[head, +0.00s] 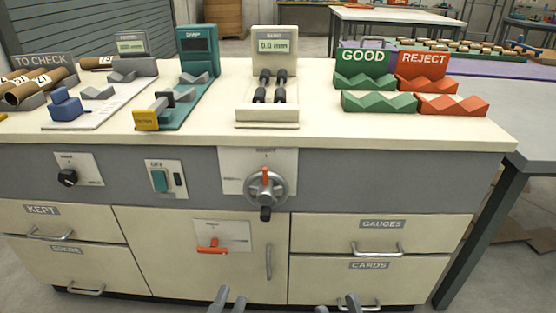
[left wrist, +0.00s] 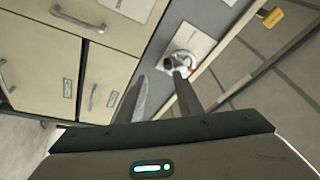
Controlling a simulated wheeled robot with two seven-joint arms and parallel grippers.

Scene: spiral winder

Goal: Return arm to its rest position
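My left gripper (head: 228,296) shows at the bottom edge of the head view, low in front of the cabinet, with its two fingers apart. It is also in the left wrist view (left wrist: 158,82), where the fingers are spread with nothing between them. My right gripper (head: 338,303) is at the bottom edge, right of the left one, fingers apart and empty. Both are apart from the bench, and most of both arms is out of view. A round handwheel (head: 265,187) with a red pointer and dark knob is on the cabinet front; it also shows in the left wrist view (left wrist: 180,60).
The bench top (head: 310,121) holds gauges, a GOOD rack (head: 363,81), a REJECT rack (head: 425,85) and cardboard tubes (head: 30,88) at the left. Drawer handles (head: 377,250) and a red lever (head: 212,246) stick out from the front.

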